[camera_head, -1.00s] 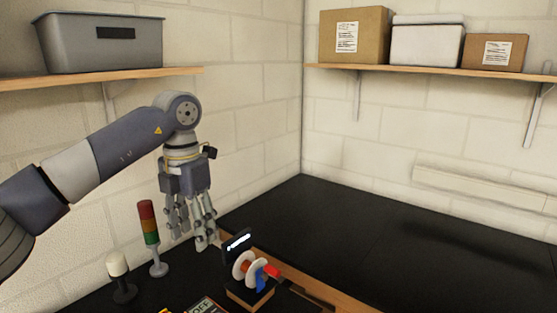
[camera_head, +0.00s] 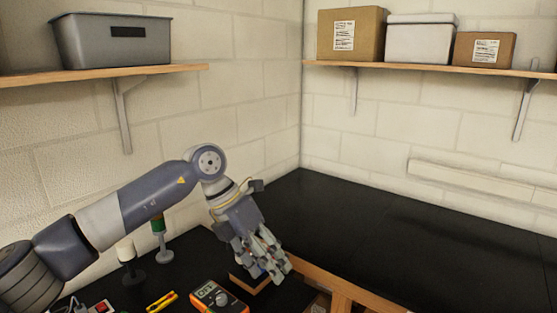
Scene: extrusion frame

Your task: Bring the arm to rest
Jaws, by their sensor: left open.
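My left arm comes in from the left, bent at the elbow. My left gripper (camera_head: 268,268) hangs tilted down to the right, over the black bench near its wooden edge. Its fingers are apart and I see nothing held between them. It covers most of the small wooden-based stand (camera_head: 244,281) behind it, so the parts on that stand are largely hidden. My right gripper is not in view.
A signal tower (camera_head: 161,245) and a white-topped lamp (camera_head: 128,255) stand close behind my forearm. An orange multimeter (camera_head: 219,298) and yellow-handled pliers (camera_head: 161,301) lie in front. Shelves hold a grey bin (camera_head: 112,45) and boxes (camera_head: 352,34). The black worktop (camera_head: 400,230) at right is clear.

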